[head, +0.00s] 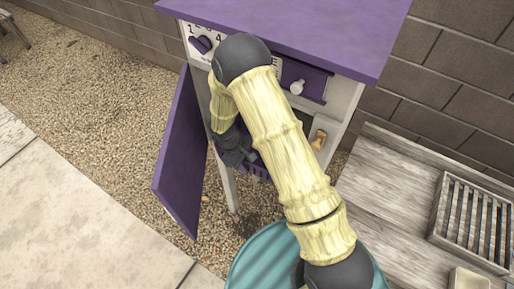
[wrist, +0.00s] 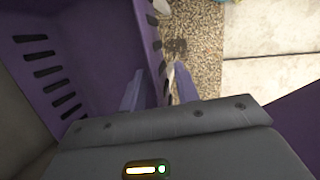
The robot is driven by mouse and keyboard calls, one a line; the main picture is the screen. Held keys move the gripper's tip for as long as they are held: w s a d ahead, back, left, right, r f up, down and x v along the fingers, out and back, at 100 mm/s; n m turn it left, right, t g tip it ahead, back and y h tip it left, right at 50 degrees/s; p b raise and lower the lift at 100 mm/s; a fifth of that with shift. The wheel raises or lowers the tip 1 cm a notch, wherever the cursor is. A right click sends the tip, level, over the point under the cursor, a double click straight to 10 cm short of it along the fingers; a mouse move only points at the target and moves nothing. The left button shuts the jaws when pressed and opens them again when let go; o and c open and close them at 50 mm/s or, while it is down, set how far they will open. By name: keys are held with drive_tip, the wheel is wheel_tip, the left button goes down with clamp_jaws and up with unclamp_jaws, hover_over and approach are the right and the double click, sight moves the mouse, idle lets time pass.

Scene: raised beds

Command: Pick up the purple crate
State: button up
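The purple crate fills the left of the wrist view (wrist: 90,35), with dark slots in its walls. In the head view a small part of the crate (head: 260,173) shows inside the purple-and-white cabinet, mostly hidden behind my arm. My gripper (wrist: 158,88) is open in the wrist view, with one finger on the inner side of the crate's slotted wall and the other on the outer side. A gap shows between the wall and the outer finger. In the head view my gripper (head: 235,155) is at the cabinet opening, partly hidden by the arm.
The cabinet's purple door (head: 180,160) stands open at left. Its purple top (head: 300,25) overhangs the opening. A teal round container (head: 262,258) stands below my arm. A grey wooden bench (head: 395,190) with a slatted tray (head: 440,215) is at right. Gravel lies at left.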

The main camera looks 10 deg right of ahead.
idle(0.5)
clamp_jaws()
wheel_tip(320, 180, up, 10)
drive_tip(key=shift+b, duration=1.2)
